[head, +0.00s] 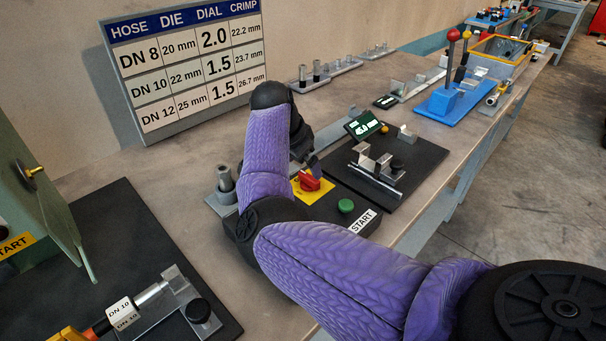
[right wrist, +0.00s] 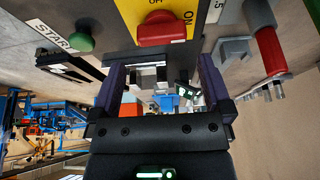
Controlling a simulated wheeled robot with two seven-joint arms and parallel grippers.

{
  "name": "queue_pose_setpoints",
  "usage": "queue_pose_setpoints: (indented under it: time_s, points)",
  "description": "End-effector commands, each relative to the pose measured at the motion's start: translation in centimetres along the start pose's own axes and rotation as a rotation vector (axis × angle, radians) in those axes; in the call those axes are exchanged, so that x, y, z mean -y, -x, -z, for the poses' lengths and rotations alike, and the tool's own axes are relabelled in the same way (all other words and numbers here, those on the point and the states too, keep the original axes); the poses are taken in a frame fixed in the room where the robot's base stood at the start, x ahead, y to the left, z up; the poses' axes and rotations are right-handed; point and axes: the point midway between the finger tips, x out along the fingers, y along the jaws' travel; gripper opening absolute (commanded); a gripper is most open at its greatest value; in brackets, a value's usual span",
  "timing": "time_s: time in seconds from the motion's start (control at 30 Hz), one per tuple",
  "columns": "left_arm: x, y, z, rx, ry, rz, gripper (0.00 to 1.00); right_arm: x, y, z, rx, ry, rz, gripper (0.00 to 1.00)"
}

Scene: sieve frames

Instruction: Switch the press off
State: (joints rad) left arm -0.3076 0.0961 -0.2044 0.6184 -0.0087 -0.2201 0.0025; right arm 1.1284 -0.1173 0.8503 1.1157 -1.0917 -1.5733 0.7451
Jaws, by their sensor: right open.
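The red rotary switch (head: 309,181) sits on a yellow plate (head: 300,191) on the dark control box. In the right wrist view the red knob (right wrist: 156,33) lies crosswise, its right end near the ON label (right wrist: 189,24); the OFF label stands above its middle. My right gripper (head: 312,164) is right by the switch in the head view, partly hidden by my arm. In the right wrist view its two fingers are apart and empty, with the knob beyond the gap between them. Contact with the knob does not show. My left gripper is in neither view.
A green button (head: 346,206) with a START label (head: 362,221) is close to the switch. A black plate with metal blocks (head: 377,166) lies to the right. A gauge display (head: 362,126) stands behind. A hose chart (head: 186,65) leans at the wall.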

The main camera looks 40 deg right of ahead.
Motion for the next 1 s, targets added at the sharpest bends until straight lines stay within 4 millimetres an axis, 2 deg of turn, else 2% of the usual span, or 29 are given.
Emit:
queue_pose_setpoints:
  time_s: [0.03, 0.2, 0.33, 0.57, 0.9, 1.0]
  points:
    - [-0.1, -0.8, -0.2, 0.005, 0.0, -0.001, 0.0, 0.0, -1.7, -0.2, 0.001, 0.002, -0.003, 1.0]
    - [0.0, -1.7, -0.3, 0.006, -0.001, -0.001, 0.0, -0.1, -4.8, -0.1, 0.001, 0.0, -0.002, 1.0]
    - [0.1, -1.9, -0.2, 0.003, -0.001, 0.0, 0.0, 0.0, -5.6, -0.1, 0.0, 0.001, 0.0, 1.0]
    - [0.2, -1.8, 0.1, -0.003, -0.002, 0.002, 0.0, 0.0, -5.6, 0.0, 0.0, 0.0, 0.001, 1.0]
    - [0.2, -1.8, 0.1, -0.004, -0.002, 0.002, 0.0, 0.0, -5.5, 0.0, -0.001, 0.001, 0.001, 0.28]
    - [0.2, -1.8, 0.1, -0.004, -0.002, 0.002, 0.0, 0.0, -5.5, 0.0, -0.001, 0.002, 0.001, 0.26]
